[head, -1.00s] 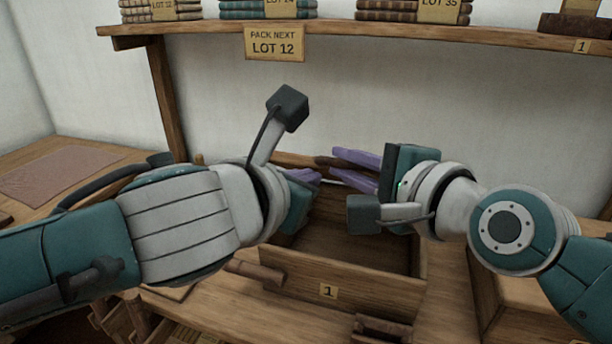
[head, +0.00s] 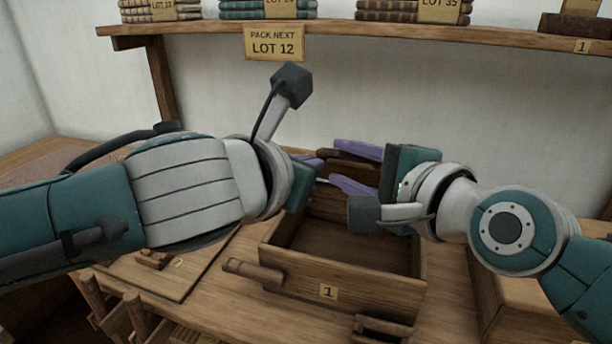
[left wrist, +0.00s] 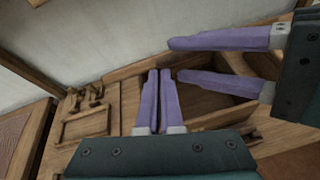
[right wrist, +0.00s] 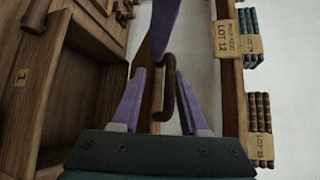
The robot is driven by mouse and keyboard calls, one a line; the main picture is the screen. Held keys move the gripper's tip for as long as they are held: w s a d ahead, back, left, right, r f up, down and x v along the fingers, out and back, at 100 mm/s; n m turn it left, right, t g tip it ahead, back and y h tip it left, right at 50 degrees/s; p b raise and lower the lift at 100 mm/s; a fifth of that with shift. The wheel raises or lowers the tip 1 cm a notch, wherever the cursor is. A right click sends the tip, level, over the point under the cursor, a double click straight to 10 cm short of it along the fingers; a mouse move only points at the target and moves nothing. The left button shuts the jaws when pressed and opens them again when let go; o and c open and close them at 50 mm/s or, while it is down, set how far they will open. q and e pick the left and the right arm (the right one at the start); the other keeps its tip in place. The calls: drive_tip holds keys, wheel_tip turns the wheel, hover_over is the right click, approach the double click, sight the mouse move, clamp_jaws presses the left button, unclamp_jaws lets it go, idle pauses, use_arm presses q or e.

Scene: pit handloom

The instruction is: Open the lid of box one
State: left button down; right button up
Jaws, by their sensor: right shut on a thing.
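Box one (head: 340,288), with a tag "1" on its front, stands on the bench with its top uncovered and its inside visible. It also shows in the right wrist view (right wrist: 35,110). My right gripper (head: 338,165) is behind the box opening, its purple fingers shut on a dark brown handle (right wrist: 168,88). The handle appears to belong to the lid, which is raised at the back and mostly hidden. My left gripper (left wrist: 158,75) is at the back left of the box, beside the right one. Its fingers are close together with nothing seen between them.
A flat panel with a small handle (head: 155,260) lies left of the box. Another wooden box (head: 525,310) stands at the right.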

drive_tip(key=shift+o, duration=0.7)
drive_tip(key=shift+s+f, duration=0.1)
drive_tip(key=shift+f, duration=0.1)
use_arm(q)
drive_tip(key=shift+w+d+r, duration=0.1)
drive_tip(key=shift+d+r, duration=0.05)
drive_tip(key=shift+r, duration=0.2)
use_arm(e)
drive_tip(key=shift+r, duration=0.1)
